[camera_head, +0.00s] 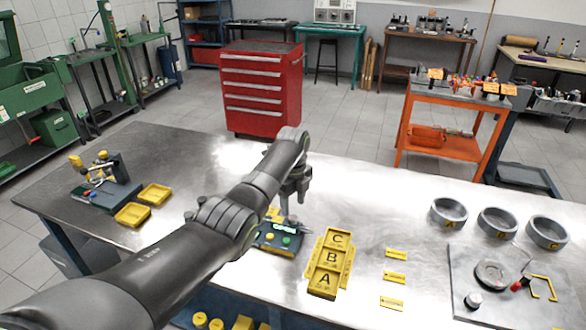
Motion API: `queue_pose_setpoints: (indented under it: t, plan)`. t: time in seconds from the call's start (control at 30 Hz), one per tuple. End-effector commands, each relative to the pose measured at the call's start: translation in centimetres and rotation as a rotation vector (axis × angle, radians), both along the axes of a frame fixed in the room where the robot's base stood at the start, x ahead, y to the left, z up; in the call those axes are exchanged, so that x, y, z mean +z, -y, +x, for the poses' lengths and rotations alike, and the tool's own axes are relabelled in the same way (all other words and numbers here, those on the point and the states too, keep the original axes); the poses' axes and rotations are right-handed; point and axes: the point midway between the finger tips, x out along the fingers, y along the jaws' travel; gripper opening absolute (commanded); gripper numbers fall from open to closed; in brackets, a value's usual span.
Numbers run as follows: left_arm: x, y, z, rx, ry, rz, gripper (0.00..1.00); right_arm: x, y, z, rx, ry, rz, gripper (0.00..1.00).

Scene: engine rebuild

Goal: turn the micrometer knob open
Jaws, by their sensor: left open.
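My left arm reaches in from the lower left across the table. Its gripper (291,215) points down over a dark bench device (272,246) with a small display and green and yellow buttons. The gripper is open, and its fingertips are small and partly merged with the device behind them. A micrometer knob cannot be made out; my arm and gripper cover the back of this device. I cannot tell whether the fingers touch anything. My right gripper is not in view.
A yellow block tray marked A, B, C (328,268) stands just right of the device. Yellow labels (395,252) and several grey rings (449,213) lie further right. A second device (107,192) and yellow trays (133,214) sit at left. The table's back middle (370,190) is clear.

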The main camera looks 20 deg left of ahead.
Motion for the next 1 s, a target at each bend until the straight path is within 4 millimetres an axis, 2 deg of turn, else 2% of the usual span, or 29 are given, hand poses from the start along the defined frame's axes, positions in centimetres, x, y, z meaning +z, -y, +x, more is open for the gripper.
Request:
queue_pose_setpoints:
  t: [0.3, 0.5, 0.7, 1.0]
  plan:
    - [7.4, 0.0, 0.1, 0.000, 0.006, 0.001, 0.48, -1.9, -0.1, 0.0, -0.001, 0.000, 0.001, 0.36]
    - [11.0, -0.1, 0.0, 0.000, 0.003, 0.002, 0.48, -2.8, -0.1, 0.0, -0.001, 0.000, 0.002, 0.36]
    - [12.5, -0.1, 0.0, 0.000, 0.000, 0.001, 0.48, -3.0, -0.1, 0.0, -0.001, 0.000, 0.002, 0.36]
    - [12.7, -0.1, 0.0, 0.000, 0.000, 0.001, 0.48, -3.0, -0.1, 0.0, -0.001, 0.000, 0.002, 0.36]
